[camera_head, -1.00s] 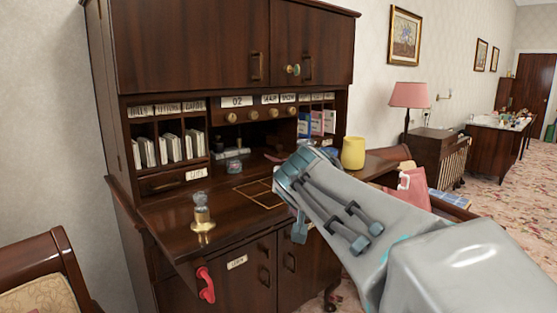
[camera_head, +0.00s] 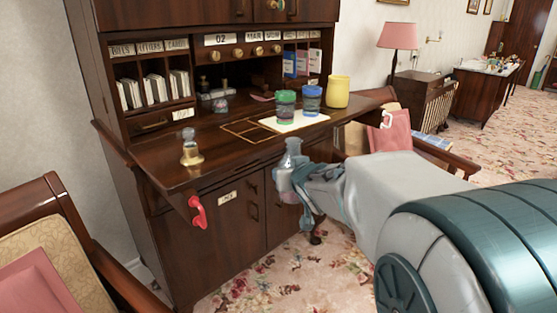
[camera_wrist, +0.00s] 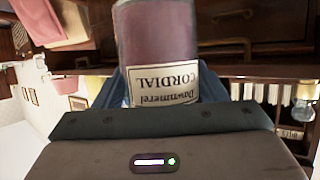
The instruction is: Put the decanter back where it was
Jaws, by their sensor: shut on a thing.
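The decanter is a clear glass bottle (camera_head: 290,162) with a narrow neck. In the wrist view the decanter (camera_wrist: 157,40) shows purplish liquid and a cream "CORDIAL" label, appearing upside down. My gripper (camera_head: 296,185) is shut on the decanter's body. It holds it roughly upright in front of the desk, with its neck near the desktop's front edge in the picture. The fingertips are partly hidden.
A yellow cup (camera_head: 338,92) stands right of the glasses. The desktop's left middle is clear.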

